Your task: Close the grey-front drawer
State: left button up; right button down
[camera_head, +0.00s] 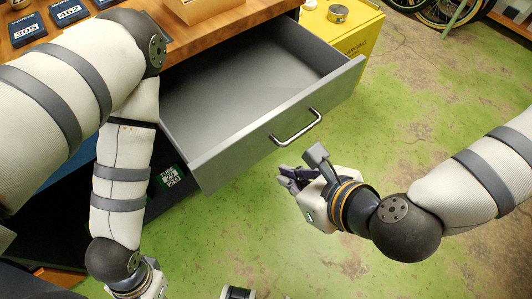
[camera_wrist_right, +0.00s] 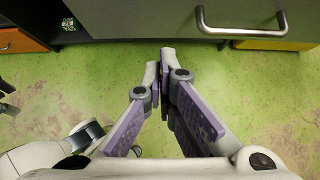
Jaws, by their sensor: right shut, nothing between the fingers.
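The grey-front drawer (camera_head: 285,118) is pulled well out of the wooden-topped cabinet in the head view, and its visible interior is empty. A metal bar handle (camera_head: 298,130) is on its front, and it also shows at the top right of the wrist view (camera_wrist_right: 242,28). My right gripper (camera_head: 290,175) is just outside the drawer front, below the handle and apart from it. Its fingers (camera_wrist_right: 161,68) are shut with nothing between them. My left gripper (camera_head: 148,288) is at the bottom edge of the head view, mostly cut off, so its fingers are hidden.
The wooden worktop (camera_head: 205,40) holds dark numbered boxes (camera_head: 68,12) and a pale wooden box (camera_head: 195,8). A yellow cabinet (camera_head: 350,30) with a tin on it stands behind the drawer. A bicycle wheel (camera_head: 440,12) is at the top right. Green floor (camera_head: 400,110) is open right of the drawer.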

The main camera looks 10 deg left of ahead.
pick_arm(q)
jog(key=shift+s+f, duration=0.35)
pick_arm(e)
jog(key=shift+w+a+f, duration=0.6)
jog(key=shift+w+a, duration=0.2)
jog(key=shift+a, duration=0.2)
jog(key=shift+w+a+f, duration=0.55)
jog(key=shift+w+a, duration=0.3)
jog(key=shift+a, duration=0.2)
jog(key=shift+w+a+f, duration=0.6)
jog(key=shift+w+a, duration=0.2)
jog(key=shift+a, duration=0.2)
